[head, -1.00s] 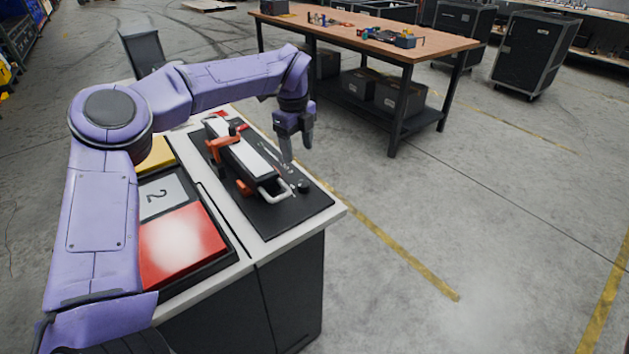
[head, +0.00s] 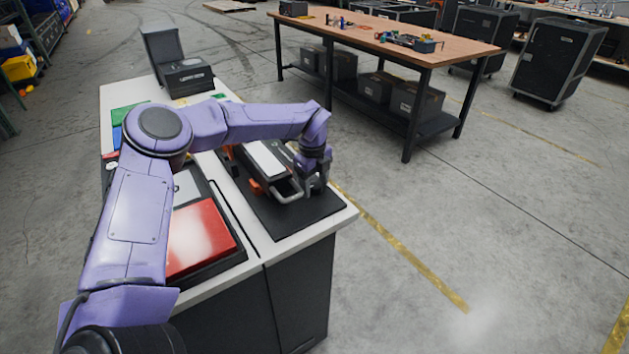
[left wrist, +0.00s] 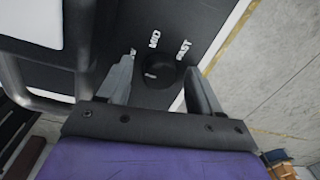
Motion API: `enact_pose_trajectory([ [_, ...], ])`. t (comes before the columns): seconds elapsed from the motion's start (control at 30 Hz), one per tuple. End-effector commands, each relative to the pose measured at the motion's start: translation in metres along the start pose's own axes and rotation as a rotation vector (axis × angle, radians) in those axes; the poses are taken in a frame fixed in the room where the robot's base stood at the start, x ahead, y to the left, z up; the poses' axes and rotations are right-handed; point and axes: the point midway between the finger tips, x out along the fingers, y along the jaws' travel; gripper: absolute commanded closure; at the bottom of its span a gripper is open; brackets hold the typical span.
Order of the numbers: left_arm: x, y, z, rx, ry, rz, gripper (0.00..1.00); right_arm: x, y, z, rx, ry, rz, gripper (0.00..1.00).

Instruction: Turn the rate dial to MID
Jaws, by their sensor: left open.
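The rate dial (left wrist: 158,70) is a round black knob on a black panel (left wrist: 112,92). In the left wrist view the label MID (left wrist: 153,40) is just above it and FAST (left wrist: 183,50) is to the upper right. A label at the left is mostly covered by a finger; only its last letter shows. A small pale mark lies on the left part of the knob, but its setting cannot be told. My left gripper (head: 312,190) is open, with one finger on each side of the dial; contact cannot be told. It hides the dial in the head view.
A strapped white-topped device (head: 264,160) with a light handle (head: 290,192) stands close left of my gripper. A red panel (head: 200,238) lies nearer on the white-topped bench (head: 345,212). A wooden table (head: 455,48) stands apart behind, across open floor.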

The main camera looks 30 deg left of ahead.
Motion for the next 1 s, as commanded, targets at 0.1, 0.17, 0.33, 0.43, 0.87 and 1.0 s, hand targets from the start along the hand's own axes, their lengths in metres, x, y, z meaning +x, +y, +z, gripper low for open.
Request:
enact_pose_trajectory([
  [0.1, -0.0001, -0.0002, -0.0001, 0.000, 0.000, 0.000, 0.35, 0.0002, -0.0001, 0.0001, 0.000, 0.000, 0.000, 0.55],
  [0.17, -0.0002, -0.0002, -0.0002, 0.000, 0.000, 0.000, 0.52, 0.0002, -0.0001, 0.0001, 0.000, 0.000, 0.000, 0.55],
  [0.33, -0.0004, -0.0003, -0.0002, 0.001, 0.000, 0.000, 0.91, 0.0002, -0.0001, 0.0000, 0.000, 0.000, 0.000, 0.55],
  [0.43, -0.0005, -0.0003, -0.0003, 0.002, 0.000, 0.000, 0.91, 0.0002, -0.0001, 0.0001, 0.000, 0.000, 0.000, 0.55],
  [0.87, -0.0004, -0.0006, -0.0002, 0.166, 0.011, 0.000, 0.91, 0.0017, -0.0002, 0.0007, 0.000, 0.000, 0.000, 0.55],
  [1.0, -0.0006, -0.0009, 0.0001, 0.287, 0.017, -0.001, 0.91, 0.0019, -0.0002, 0.0008, 0.000, 0.000, 0.000, 0.55],
])
